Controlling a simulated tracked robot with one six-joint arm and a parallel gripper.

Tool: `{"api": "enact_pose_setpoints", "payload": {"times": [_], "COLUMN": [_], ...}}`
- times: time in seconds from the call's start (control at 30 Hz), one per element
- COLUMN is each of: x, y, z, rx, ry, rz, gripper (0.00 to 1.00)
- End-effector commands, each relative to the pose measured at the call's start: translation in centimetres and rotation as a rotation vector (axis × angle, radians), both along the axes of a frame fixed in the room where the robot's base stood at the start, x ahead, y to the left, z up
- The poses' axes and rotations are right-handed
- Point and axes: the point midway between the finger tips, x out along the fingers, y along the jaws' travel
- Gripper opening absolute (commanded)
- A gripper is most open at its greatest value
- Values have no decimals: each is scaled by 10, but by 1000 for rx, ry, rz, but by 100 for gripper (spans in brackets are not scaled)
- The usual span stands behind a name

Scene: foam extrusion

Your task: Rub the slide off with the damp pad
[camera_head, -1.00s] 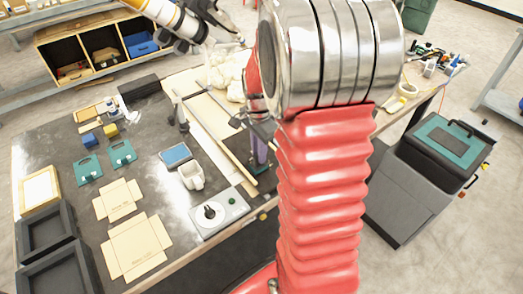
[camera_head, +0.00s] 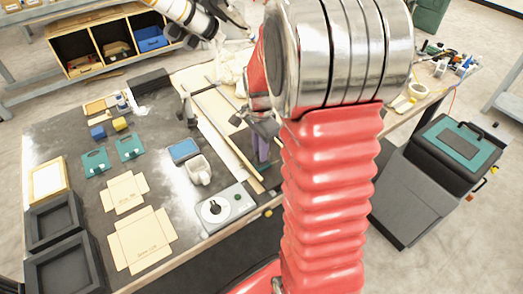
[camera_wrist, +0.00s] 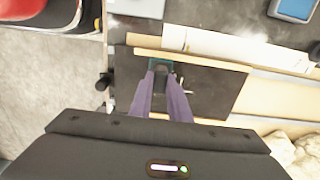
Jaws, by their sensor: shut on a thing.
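My gripper (camera_wrist: 165,82), with purple fingers, points down over the dark plate (camera_wrist: 210,92) between pale wooden strips in the wrist view. It is shut on a small dark thing with a teal edge (camera_wrist: 160,64); I cannot tell for sure that this is the damp pad, or whether it touches the plate. In the head view my gripper (camera_head: 262,155) is at the right side of the bench, partly behind my red arm. A long pale strip (camera_wrist: 220,48) lies beside the plate. I cannot tell which part is the slide.
A blue-topped grey tray (camera_head: 184,150) and a white mug (camera_head: 199,171) stand left of my gripper. A grey box with a black knob (camera_head: 215,208) is at the bench's front edge. Flat cardboard pieces (camera_head: 140,240) and dark trays lie further left.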

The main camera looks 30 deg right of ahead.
Motion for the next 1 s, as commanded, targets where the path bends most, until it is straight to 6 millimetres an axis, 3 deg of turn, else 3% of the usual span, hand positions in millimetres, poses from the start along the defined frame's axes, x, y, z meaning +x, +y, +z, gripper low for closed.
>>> {"api": "enact_pose_setpoints", "payload": {"times": [0.17,0.6,1.0], "x": [-1,-1,-1], "y": [2,-25,-29], "z": [-1,-3,-4], "rx": [7,2,0], "ry": [4,2,2], "rz": [-1,-1,-1], "gripper": [0,0,0]}}
